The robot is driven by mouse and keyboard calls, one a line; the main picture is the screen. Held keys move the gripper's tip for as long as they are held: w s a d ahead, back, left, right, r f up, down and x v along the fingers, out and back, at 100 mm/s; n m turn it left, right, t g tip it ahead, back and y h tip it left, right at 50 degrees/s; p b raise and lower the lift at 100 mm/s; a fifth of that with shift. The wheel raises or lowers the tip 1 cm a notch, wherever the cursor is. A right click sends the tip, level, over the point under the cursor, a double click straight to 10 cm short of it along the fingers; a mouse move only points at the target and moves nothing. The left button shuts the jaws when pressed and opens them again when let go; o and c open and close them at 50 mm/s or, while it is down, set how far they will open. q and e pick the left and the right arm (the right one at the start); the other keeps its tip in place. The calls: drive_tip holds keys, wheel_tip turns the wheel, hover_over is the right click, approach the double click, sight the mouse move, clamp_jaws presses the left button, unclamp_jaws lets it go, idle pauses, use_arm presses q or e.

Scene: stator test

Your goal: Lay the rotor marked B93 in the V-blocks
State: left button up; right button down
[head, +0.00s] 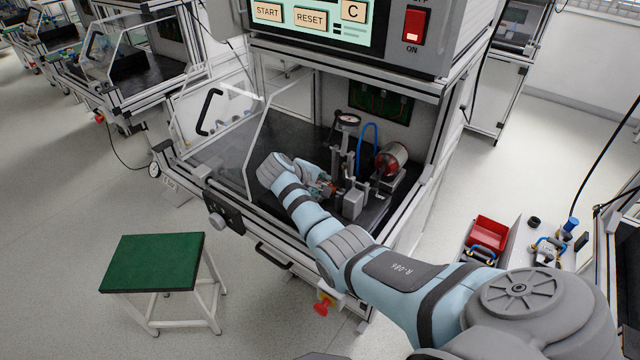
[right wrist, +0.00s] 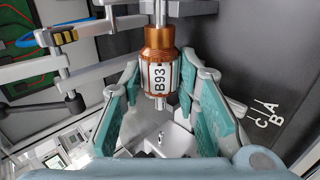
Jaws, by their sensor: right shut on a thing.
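The rotor marked B93 (right wrist: 160,75) has copper windings, a pale band with black lettering and a steel shaft. It sits between the teal-padded fingers of my right gripper (right wrist: 168,84), which is shut on it. In the head view, my right gripper (head: 318,185) reaches into the test bench, left of the gauge stand, and largely hides the rotor. In the right wrist view, a pale grey block (right wrist: 172,138) shows beyond the rotor's lower shaft end. I cannot tell whether it is a V-block or whether the rotor touches it. My left gripper is not in view.
A dial gauge (head: 347,120) on a stand and a red-and-metal cylindrical unit (head: 391,158) stand close right of my gripper. A clear guard (head: 235,150) is at the left. The dark bench plate bears marks A, B and C (right wrist: 268,115).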

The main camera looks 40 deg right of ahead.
drive_tip(key=c, duration=1.2)
unclamp_jaws()
drive_tip(key=shift+o, duration=0.2)
drive_tip(key=shift+s, duration=0.1)
drive_tip(key=v, duration=1.2)
drive_tip(key=shift+d, duration=0.1)
